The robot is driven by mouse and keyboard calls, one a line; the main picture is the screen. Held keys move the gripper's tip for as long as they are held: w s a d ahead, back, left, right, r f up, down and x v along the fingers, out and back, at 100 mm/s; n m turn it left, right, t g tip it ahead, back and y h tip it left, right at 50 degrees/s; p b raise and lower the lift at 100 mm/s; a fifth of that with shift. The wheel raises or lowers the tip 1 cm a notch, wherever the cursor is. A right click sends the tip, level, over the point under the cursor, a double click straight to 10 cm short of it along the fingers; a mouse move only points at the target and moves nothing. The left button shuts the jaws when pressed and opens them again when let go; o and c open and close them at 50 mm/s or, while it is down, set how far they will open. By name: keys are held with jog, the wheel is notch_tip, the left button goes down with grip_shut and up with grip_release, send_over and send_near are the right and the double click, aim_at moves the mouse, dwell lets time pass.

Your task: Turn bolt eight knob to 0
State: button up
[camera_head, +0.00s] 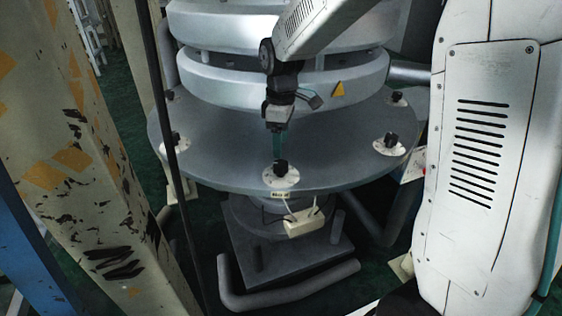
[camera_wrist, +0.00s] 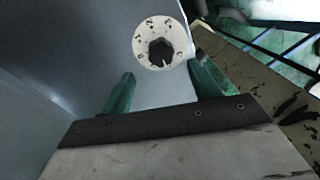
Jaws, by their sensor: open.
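A black knob (camera_head: 281,168) stands on a round white dial plate (camera_head: 269,180) near the front edge of the grey disc. In the wrist view the same knob (camera_wrist: 161,52) sits on its numbered dial (camera_wrist: 162,25), with a light mark toward its lower right; the digits are too small to read surely. My gripper (camera_wrist: 160,85) shows two green fingers, spread apart, with nothing between them. The knob lies beyond the fingertips, roughly centred between them. In the head view my gripper (camera_head: 278,155) hangs just above the knob. No label naming bolt eight is readable.
Other black knobs on white dials stand on the grey disc (camera_head: 220,165), at left (camera_head: 175,140) and right (camera_head: 391,140). Silver rings (camera_head: 260,85) rise behind. A thin dark pole (camera_head: 170,120) and a worn pillar (camera_head: 75,150) stand at left. A white box (camera_head: 304,222) hangs below.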

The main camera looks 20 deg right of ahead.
aim_at(281, 163)
notch_tip(281, 163, down, 7)
jog(key=shift+s+a+f, duration=0.1)
jog(key=shift+s, duration=0.05)
jog(key=c, duration=1)
